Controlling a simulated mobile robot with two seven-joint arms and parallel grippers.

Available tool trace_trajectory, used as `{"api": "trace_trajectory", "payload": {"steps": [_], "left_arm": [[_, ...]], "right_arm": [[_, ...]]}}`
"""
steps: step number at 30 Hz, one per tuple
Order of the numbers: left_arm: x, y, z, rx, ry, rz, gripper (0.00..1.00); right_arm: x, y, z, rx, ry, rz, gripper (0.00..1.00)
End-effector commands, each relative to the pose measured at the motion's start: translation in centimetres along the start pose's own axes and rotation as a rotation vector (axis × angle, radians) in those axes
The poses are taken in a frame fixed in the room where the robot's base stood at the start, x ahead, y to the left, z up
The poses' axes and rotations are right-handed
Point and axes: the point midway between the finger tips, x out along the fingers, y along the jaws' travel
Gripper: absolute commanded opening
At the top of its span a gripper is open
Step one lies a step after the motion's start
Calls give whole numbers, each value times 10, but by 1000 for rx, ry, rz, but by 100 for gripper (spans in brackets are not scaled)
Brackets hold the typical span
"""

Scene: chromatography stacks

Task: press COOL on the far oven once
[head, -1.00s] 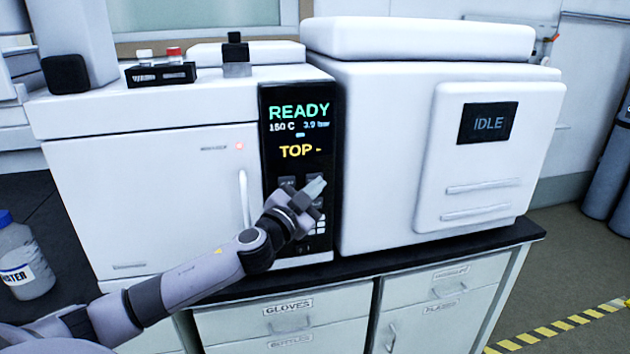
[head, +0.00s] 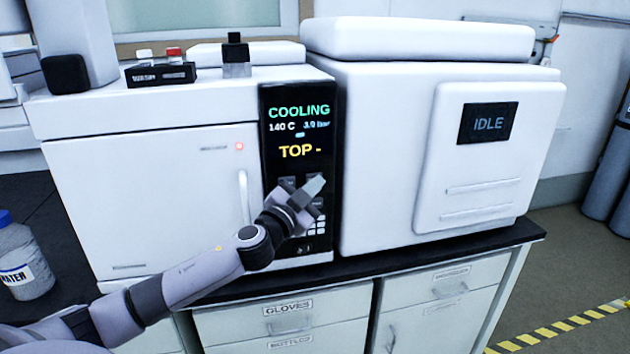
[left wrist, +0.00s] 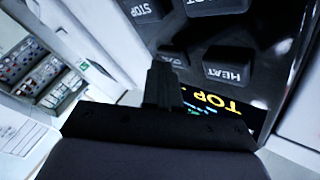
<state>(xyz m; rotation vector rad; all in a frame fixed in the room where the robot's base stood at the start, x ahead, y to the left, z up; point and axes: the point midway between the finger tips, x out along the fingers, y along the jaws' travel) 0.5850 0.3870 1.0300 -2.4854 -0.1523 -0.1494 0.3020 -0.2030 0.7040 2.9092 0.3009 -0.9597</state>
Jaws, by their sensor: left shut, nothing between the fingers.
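The oven (head: 150,190) is a white cabinet with a black control panel (head: 270,165) on its right side. Its screen reads COOLING, 140 C, 3.0 bar, and TOP in yellow. My left gripper (head: 315,186) is shut and empty in front of the panel's keys. In the left wrist view, its closed fingers (left wrist: 163,84) lie just at a small dark key (left wrist: 174,57) whose label is partly hidden. I cannot tell whether they touch it. The HEAT key (left wrist: 227,73) and STOP key (left wrist: 143,10) show beside it. My right gripper is not in view.
A white instrument (head: 385,150) with an IDLE screen (head: 487,123) stands close on the right. A water bottle (head: 22,262) stands at left.

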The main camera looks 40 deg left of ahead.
Motion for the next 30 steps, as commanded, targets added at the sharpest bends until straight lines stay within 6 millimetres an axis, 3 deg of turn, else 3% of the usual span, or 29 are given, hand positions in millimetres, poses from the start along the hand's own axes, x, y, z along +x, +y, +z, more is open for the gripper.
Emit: {"api": "trace_trajectory", "payload": {"steps": [22, 30], "left_arm": [[-14, 10, -10, -1, 0, 0, 0], [-32, 23, -23, -3, 0, 1, 0]], "right_arm": [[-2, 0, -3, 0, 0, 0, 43], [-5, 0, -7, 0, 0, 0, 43]]}}
